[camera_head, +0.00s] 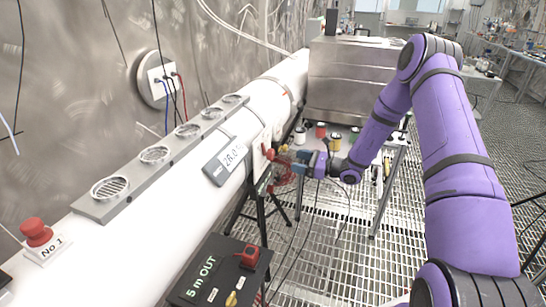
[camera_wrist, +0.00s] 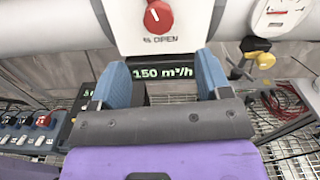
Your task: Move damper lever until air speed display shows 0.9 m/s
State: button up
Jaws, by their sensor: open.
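A red lever knob (camera_wrist: 158,17) with a white mark sits on a white plate lettered "% OPEN" in the wrist view. It appears as a red part (camera_head: 268,152) on the side of the white duct in the head view. A dark display (camera_head: 227,160) lies on the duct, its text starting about "26.0" and partly unreadable. Another display (camera_wrist: 163,73) reads "150 m³/h" in the wrist view, partly behind my fingers. My gripper (camera_wrist: 163,82) is open and empty, its blue fingers below the red knob and apart from it. My gripper (camera_head: 292,160) is beside the duct.
A black "5 m OUT" box (camera_head: 216,275) with red and yellow knobs stands in front. A red button (camera_head: 36,231) marked "No 1" and a row of round vents (camera_head: 154,154) line the duct. A yellow knob (camera_wrist: 265,60) hangs at right. A bench with jars stands behind.

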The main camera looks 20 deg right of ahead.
aim_at(273, 156)
jog(key=x, duration=1)
jog(key=shift+a, duration=0.1)
